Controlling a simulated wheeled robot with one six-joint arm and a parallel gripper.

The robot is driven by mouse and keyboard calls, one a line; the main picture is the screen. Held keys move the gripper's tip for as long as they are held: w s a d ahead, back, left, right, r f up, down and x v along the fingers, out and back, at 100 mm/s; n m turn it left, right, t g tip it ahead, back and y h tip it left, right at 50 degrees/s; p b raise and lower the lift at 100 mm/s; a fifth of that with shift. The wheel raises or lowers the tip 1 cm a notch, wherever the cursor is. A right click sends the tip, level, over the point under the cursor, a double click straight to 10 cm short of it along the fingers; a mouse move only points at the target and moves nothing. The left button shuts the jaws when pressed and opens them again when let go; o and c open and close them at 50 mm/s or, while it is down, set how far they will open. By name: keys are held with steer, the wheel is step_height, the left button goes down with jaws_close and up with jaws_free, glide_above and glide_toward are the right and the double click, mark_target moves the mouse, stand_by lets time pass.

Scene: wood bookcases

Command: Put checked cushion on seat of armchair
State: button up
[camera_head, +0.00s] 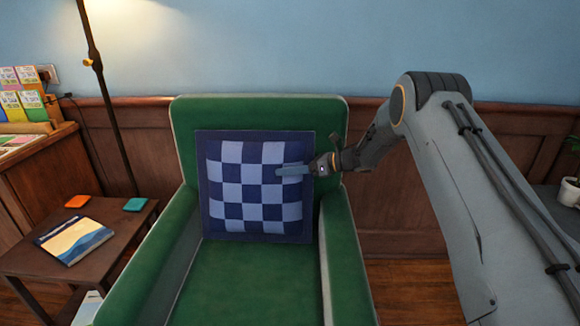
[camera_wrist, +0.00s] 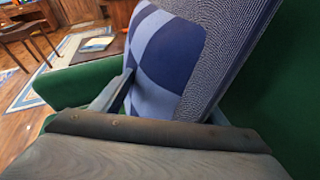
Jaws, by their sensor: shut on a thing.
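The checked cushion (camera_head: 245,188), dark blue and light blue with a dark blue border, stands upright at the back of the green armchair (camera_head: 330,110). Its lower edge is at the rear of the seat (camera_head: 245,285), and its back faces the backrest. I cannot tell whether it presses on the seat. My gripper (camera_head: 292,170) is shut on the cushion's right side, with a finger across the checked face. In the wrist view the cushion (camera_wrist: 165,60) sits between my fingers (camera_wrist: 170,98), close to the green upholstery.
A small wooden side table (camera_head: 115,240) with a book (camera_head: 73,240) and orange and teal coasters stands left of the armchair. A lamp pole (camera_head: 108,100) rises behind it. The front of the seat is clear.

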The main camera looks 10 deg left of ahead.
steer(key=o, duration=1.4)
steer(key=shift+f, duration=0.1)
steer(key=v, duration=0.8)
